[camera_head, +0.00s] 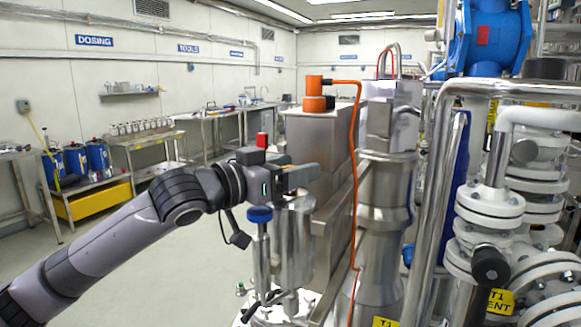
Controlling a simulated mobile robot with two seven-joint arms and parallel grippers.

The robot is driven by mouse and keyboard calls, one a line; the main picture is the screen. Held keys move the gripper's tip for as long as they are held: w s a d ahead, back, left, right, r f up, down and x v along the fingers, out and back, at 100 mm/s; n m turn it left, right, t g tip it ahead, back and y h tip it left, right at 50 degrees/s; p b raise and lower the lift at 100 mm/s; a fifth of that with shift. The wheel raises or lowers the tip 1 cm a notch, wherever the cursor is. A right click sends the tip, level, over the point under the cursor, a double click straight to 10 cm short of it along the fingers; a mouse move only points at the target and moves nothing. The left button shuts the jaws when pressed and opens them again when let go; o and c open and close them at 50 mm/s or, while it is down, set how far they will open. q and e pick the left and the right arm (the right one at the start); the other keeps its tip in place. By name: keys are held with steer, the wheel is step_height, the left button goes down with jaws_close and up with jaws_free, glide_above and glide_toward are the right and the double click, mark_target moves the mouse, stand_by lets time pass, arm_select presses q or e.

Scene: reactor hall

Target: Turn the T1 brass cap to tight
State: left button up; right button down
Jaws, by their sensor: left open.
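My left arm comes in from the lower left. Its left gripper (304,177) is level above a steel cylinder (291,240) and in front of the grey steel housing (318,140). The jaws are open, seen from the side, and I see nothing held between them. I cannot make out a brass cap; it may be hidden behind the gripper or out of view. A yellow T1 tag (500,301) hangs by the white flanged pipes at the right. Another T1 tag (385,322) is cut off at the bottom edge. My right gripper is not in view.
A blue knob (260,214) stands on a post just below the gripper. An orange cable (355,190) runs down the steel column (384,205). White flanged pipes (490,205) crowd the right. Benches and a yellow-fronted cart (92,203) line the left wall; floor between is clear.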

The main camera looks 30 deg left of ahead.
arm_select(q)
steer(key=c, duration=0.9)
steer(key=shift+c, duration=0.2)
